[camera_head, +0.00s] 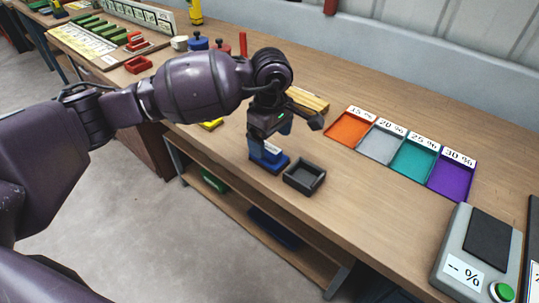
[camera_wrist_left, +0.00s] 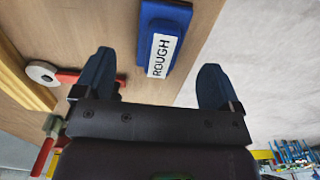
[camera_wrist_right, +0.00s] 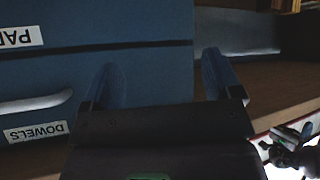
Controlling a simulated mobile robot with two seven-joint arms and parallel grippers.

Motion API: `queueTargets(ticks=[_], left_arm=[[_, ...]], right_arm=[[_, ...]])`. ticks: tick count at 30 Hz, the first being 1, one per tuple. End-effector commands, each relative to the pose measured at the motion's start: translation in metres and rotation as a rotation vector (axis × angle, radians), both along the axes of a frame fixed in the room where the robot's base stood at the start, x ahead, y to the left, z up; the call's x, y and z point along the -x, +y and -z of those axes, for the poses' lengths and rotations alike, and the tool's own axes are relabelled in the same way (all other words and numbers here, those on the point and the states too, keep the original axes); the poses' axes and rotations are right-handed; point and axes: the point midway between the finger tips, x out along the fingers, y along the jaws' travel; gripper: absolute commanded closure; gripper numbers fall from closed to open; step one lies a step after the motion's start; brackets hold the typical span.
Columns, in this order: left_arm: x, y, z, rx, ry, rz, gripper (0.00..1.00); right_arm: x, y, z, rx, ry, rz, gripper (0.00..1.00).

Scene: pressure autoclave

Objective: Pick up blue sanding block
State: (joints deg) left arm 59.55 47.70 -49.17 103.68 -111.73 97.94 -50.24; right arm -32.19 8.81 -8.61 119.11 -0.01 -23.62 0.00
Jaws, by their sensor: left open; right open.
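The blue sanding block (camera_head: 268,164) stands near the front edge of the wooden workbench, just left of a small dark square tray. In the left wrist view the block (camera_wrist_left: 172,17) shows a white label reading ROUGH. My left gripper (camera_head: 270,132) is just above the block, hiding part of it. In the left wrist view its blue fingers (camera_wrist_left: 157,68) are apart, with the block between and beyond them; I see no grip on it. My right gripper (camera_wrist_right: 162,75) is open and empty in the right wrist view, in front of blue drawers.
The dark tray (camera_head: 305,178) is close to the block. Orange (camera_head: 350,126), grey, teal and purple (camera_head: 453,178) trays with percent labels lie to the right. A grey device (camera_head: 475,250) with a green button is at lower right. Blue drawers (camera_wrist_right: 80,70) face my right gripper.

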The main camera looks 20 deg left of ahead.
Motion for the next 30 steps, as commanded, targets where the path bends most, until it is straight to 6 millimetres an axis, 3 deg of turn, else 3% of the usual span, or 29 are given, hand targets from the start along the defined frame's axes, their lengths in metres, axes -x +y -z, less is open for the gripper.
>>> queueTargets(ticks=[8, 16, 24, 30], left_arm=[[0.0, 0.002, 0.019, 0.002, 0.001, -0.002, 0.11], [0.0, 0.004, 0.055, 0.002, 0.003, -0.001, 0.11], [0.0, 0.004, 0.057, 0.002, -0.002, -0.001, 0.11], [0.0, 0.004, 0.057, 0.002, -0.002, -0.001, 0.41]], right_arm=[[-0.004, 0.001, -0.002, 0.001, -0.01, -0.005, 0.16], [-0.003, 0.002, 0.002, -0.004, -0.003, -0.001, 0.16], [-0.005, 0.004, 0.001, -0.01, -0.006, 0.004, 0.16], [-0.005, 0.004, 0.001, -0.01, -0.006, 0.004, 0.16]])
